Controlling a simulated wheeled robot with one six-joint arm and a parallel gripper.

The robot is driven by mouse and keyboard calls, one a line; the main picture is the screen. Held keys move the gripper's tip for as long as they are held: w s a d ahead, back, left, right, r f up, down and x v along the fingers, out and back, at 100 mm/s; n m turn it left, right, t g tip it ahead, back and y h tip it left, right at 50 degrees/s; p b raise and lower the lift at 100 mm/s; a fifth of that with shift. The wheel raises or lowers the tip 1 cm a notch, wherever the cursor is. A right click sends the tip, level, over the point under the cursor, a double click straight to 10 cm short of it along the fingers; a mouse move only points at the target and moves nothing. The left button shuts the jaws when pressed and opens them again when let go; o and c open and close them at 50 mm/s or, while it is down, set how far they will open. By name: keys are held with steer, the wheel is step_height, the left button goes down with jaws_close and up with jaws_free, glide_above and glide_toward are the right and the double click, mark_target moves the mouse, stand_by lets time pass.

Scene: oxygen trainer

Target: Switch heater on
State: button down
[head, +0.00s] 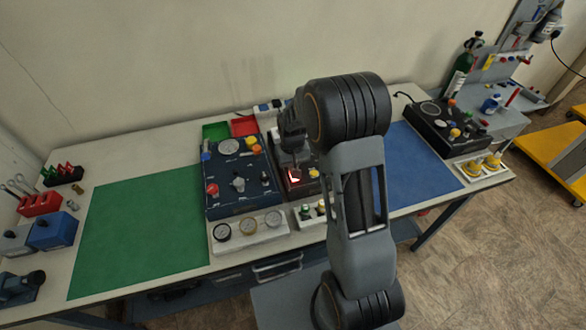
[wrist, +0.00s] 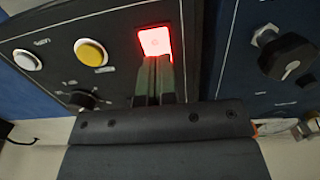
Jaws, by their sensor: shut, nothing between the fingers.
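A red switch (wrist: 154,41) glows brightly on a dark panel (wrist: 115,58) in the wrist view. It also shows as a small red light (head: 294,176) in the head view, on the middle box of the bench. My gripper (wrist: 157,61) is shut and empty, its fingertips at the edge of the lit switch and covering part of it. I cannot tell whether they touch it. In the head view my gripper (head: 293,164) points down at this box, and my arm hides much of it. The label of the switch is not readable.
A yellow button (wrist: 91,53), a white button (wrist: 27,60) and a black knob (wrist: 83,99) sit beside the switch. A blue panel (head: 238,197) with knobs stands left of the box. Gauges (head: 247,227) lie in front. A green mat (head: 140,225) is clear.

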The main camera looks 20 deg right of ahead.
steer(key=shift+s+f, duration=0.55)
steer(key=shift+s, duration=0.25)
steer(key=shift+r, duration=0.1)
steer(key=shift+r+p, duration=0.3)
steer(key=shift+p, duration=0.15)
steer(key=r+p, duration=0.1)
steer(key=r, duration=0.1)
steer(key=w+r+p, duration=0.1)
steer(key=r+p, duration=0.1)
steer(key=shift+w+d+r, duration=0.1)
steer(key=shift+r, duration=0.3)
step_height(320, 180, up, 10)
steer(key=b, duration=0.2)
steer(key=shift+w+f, duration=0.25)
steer(key=shift+w, duration=0.15)
